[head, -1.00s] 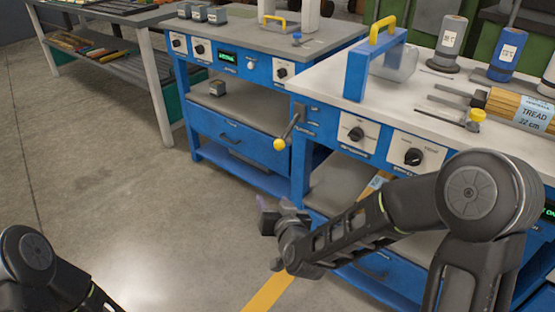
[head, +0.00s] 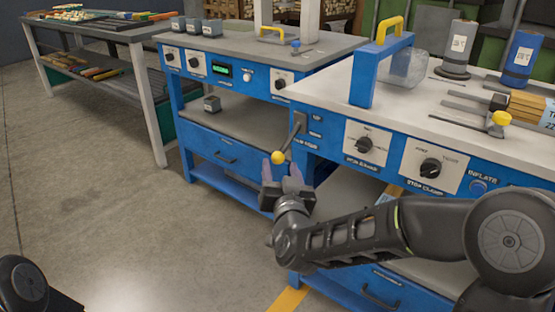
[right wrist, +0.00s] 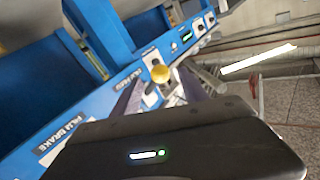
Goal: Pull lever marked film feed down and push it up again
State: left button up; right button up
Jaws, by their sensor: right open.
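The film feed lever (head: 290,138) is a dark rod with a yellow ball knob on the left end of the blue front panel of the near bench. It slants down and outward from its pivot. In the right wrist view the yellow knob (right wrist: 160,73) appears between the two fingers, beside the FILM FEED label (right wrist: 131,80). My right gripper (head: 281,175) is open, its fingers pointing up just below the knob in the head view. I cannot tell whether they touch it. My left gripper is out of view.
The panel carries a film brake dial (head: 364,145) and a stop clamp dial (head: 430,168) right of the lever. A second blue bench (head: 250,52) stands behind to the left. Open floor (head: 110,200) lies left of the benches.

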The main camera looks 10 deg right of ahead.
aim_at(278, 162)
jog(key=w, duration=0.3)
jog(key=w+b, duration=0.1)
jog(key=w, duration=0.1)
jog(key=shift+w+d, duration=0.15)
jog(key=shift+d, duration=0.1)
grip_shut()
dwell(1.2)
